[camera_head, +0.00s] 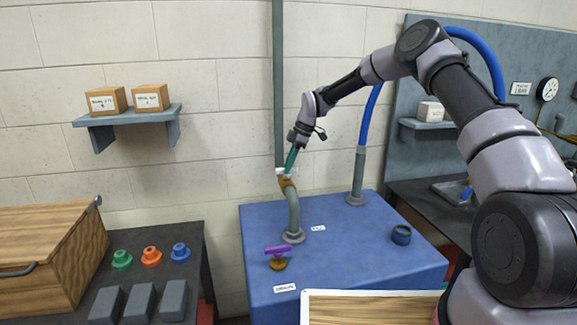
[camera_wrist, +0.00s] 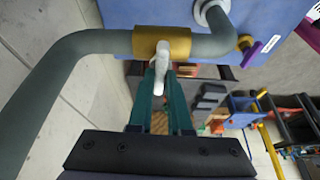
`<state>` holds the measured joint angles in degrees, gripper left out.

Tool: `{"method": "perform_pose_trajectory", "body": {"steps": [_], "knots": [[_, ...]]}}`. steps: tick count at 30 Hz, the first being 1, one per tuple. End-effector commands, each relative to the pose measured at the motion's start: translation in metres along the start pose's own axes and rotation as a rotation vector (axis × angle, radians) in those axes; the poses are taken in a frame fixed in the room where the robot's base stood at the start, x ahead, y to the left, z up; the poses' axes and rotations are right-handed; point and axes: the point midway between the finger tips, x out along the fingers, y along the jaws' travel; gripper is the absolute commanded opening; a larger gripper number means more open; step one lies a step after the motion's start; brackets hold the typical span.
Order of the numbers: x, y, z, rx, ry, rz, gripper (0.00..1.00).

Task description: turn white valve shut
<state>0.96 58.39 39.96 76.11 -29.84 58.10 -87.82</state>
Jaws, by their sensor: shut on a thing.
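The white valve handle (camera_head: 281,172) sits on a brass valve body (camera_head: 287,184) on a grey pipe (camera_head: 293,212) that rises from the blue cabinet. In the wrist view the white handle (camera_wrist: 162,54) stands out from the brass body (camera_wrist: 170,41) toward my gripper. My gripper (camera_head: 287,170) reaches down to the handle from above. Its green fingers (camera_wrist: 160,78) are shut on the white handle, and their tips partly hide it. A second valve with a purple handle (camera_head: 274,250) is lower, on the cabinet top.
The blue cabinet (camera_head: 350,270) also bears a dark blue ring (camera_head: 401,234) and a blue hose on a grey stub (camera_head: 357,180). A vertical grey pipe (camera_head: 279,80) runs along the wall close behind my gripper. A wooden box (camera_head: 50,240) and coloured knobs are on the left bench.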

Motion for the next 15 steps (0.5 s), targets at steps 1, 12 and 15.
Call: {"method": "perform_pose_trajectory", "body": {"steps": [1, 12, 15], "knots": [[0.0001, 0.0006, 0.0012, -0.013, -0.001, -0.006, 0.00], [0.0004, 0.0007, 0.0018, -0.065, -0.003, -0.027, 0.00], [0.0004, 0.0007, 0.0019, -0.065, -0.003, -0.027, 0.00]]}}
